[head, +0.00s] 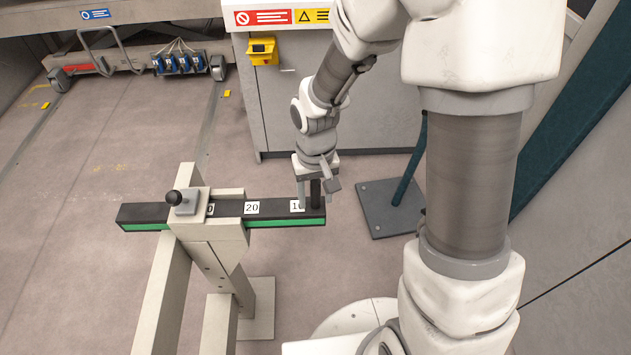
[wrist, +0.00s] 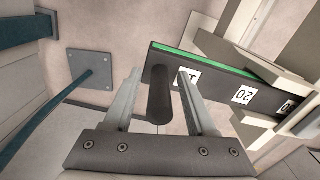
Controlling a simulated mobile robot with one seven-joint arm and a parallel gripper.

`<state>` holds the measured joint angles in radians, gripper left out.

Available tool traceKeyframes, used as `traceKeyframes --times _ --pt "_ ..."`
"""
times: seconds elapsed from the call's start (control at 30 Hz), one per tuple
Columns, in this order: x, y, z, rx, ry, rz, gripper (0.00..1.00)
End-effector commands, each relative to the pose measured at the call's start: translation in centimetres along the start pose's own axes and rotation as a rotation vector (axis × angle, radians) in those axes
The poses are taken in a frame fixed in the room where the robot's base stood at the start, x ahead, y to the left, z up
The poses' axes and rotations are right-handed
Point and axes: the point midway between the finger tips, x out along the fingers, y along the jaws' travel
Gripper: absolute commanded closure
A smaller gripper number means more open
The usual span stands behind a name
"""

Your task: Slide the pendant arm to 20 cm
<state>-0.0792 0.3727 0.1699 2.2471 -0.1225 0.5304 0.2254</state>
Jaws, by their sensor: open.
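The pendant arm (head: 282,222) is a black bar with a green stripe and white number labels. It runs level through a beige bracket (head: 212,232) on a post. The 20 label (head: 251,208) lies just right of the bracket, and a label ending in 0 shows partly at the bracket's edge. A black upright handle (wrist: 160,93) stands at the bar's right end, beyond the partly covered 10 label (head: 297,206). My gripper (head: 317,194) is open, with its fingers on both sides of the handle. In the wrist view, gaps show between handle and fingers.
A black-knobbed clamp (head: 183,201) sits on top of the bracket. A grey floor plate (head: 392,207) with a dark teal post stands to the right. A grey cabinet (head: 335,95) is behind my gripper. Open floor lies left of the bar.

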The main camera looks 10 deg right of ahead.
Motion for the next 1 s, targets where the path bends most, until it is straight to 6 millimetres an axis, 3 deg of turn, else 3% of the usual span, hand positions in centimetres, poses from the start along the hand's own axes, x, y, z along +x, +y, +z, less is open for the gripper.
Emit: traceKeyframes --times 0.17,0.5,0.7,1.0 --pt "-2.6 0.0 -0.1 0.0 0.005 -0.001 0.43" --pt "-10.9 0.0 -0.1 0.001 0.007 0.0 0.43" --pt "-14.9 0.0 -0.1 0.0 0.005 0.0 0.43" --pt "-17.3 0.0 0.0 0.0 0.002 0.0 0.43"
